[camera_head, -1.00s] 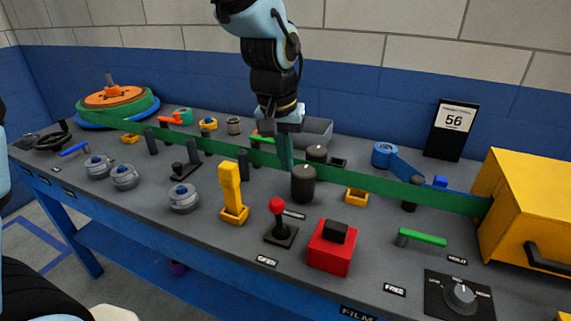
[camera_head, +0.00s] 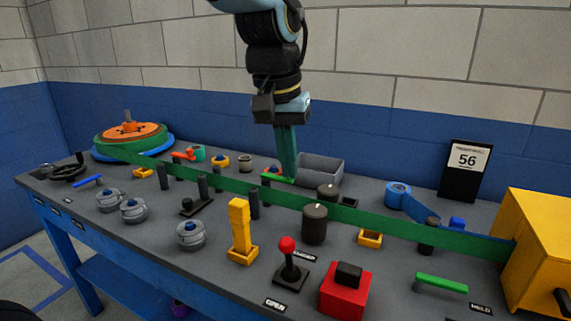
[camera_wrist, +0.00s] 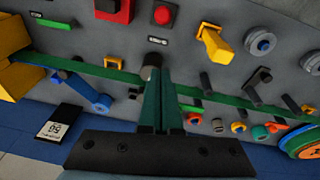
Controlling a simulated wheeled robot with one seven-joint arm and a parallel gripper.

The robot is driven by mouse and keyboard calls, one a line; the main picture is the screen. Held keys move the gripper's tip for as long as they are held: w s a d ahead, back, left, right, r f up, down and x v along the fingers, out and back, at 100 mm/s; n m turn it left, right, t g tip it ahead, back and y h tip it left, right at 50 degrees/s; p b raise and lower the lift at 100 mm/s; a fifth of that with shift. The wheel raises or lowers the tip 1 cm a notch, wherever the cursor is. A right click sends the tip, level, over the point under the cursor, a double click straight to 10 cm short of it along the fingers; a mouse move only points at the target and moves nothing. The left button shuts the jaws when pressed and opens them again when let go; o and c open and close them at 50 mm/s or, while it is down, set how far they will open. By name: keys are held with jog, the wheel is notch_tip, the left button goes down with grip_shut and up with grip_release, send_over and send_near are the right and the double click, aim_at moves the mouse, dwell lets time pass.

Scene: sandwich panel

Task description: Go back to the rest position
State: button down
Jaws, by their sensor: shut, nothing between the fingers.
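My gripper (camera_head: 289,176) points down over the back of the bench in the head view, its long green fingers together with nothing between them. The fingertips appear near the grey bin and behind the green band (camera_head: 280,197), which is threaded past several dark posts; I cannot tell the exact gap. In the wrist view my gripper (camera_wrist: 162,72) shows its fingers shut, with the tips by a dark roller (camera_wrist: 151,60) in the picture. The band also crosses the wrist view (camera_wrist: 105,72).
The grey bench (camera_head: 150,220) carries a yellow tower (camera_head: 239,228), a red-knobbed lever (camera_head: 289,258), a red block (camera_head: 342,295), a grey bin (camera_head: 325,168), an orange and green reel (camera_head: 132,135), blue tape (camera_head: 398,194) and a yellow box (camera_head: 535,245). A sign reading 56 (camera_head: 465,165) stands behind.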

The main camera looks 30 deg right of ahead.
jog(key=w+a+f+n, duration=0.2)
jog(key=w+a+f, duration=0.2)
jog(key=w+a, duration=0.3)
jog(key=w+a+f+n, duration=0.2)
jog(key=w+a+f, duration=0.15)
jog(key=a, duration=0.55)
jog(key=a+f+n+y, duration=0.1)
jog(key=a+f+n, duration=0.1)
jog(key=a, duration=0.6)
jog(key=w+a+f+n, duration=0.1)
jog(key=a+f+n, duration=0.1)
jog(key=a, duration=0.7)
jog(key=shift+w+f+n+t+y, duration=0.15)
jog(key=shift+f+n+t+y, duration=0.2)
jog(key=shift+f, duration=0.45)
jog(key=shift+a, duration=0.1)
